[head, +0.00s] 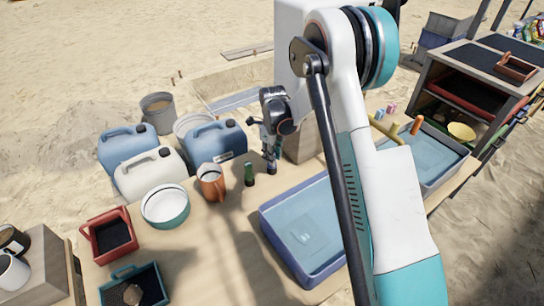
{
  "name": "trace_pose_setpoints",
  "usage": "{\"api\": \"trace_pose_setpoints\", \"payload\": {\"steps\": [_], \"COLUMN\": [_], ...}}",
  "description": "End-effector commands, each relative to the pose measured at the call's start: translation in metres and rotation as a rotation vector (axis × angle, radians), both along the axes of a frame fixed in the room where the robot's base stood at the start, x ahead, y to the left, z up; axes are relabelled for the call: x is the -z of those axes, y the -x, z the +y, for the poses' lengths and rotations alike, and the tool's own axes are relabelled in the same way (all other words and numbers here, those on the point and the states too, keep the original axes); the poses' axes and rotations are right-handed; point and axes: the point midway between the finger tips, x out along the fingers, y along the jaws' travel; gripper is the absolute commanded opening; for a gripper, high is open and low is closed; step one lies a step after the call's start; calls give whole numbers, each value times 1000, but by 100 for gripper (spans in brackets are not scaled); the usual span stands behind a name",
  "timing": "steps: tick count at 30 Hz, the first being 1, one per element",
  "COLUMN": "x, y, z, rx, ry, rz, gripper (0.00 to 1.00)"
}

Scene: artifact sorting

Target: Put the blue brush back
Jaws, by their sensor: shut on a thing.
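My gripper (269,146) points down over the far middle of the wooden table (210,240). It is shut on a small, dark, upright thing, which I take to be the blue brush (271,165); its colour is hard to make out at this size. Its lower end is close to the tabletop, and I cannot tell whether it touches. A short green upright thing (249,174) stands just left of it. A copper-brown jug (211,182) stands further left.
A blue-grey tray (275,235) lies in front, partly behind my arm. Blue jerrycans (217,138), a white jerrycan (150,172) and a white bowl (165,206) stand left. Another tray (440,150) with small coloured things is at right. The front middle of the table is bare.

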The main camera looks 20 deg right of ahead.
Motion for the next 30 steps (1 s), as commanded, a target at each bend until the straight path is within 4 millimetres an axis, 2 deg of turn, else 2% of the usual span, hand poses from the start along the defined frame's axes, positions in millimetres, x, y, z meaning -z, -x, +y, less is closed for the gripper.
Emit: {"api": "trace_pose_setpoints", "payload": {"steps": [7, 8, 9, 10, 22, 26, 30], "x": [4, 3, 2, 2, -2, -20, -49], "y": [0, 0, 0, 0, 0, 1, 1], "z": [0, 0, 0, 0, 0, 0, 0], "rx": [0, 0, 0, 0, 0, 0, 0], "ry": [0, 0, 0, 0, 0, 0, 0], "rz": [0, 0, 0, 0, 0, 0, 0], "gripper": [1, 29, 38, 43, 43, 43, 43]}}
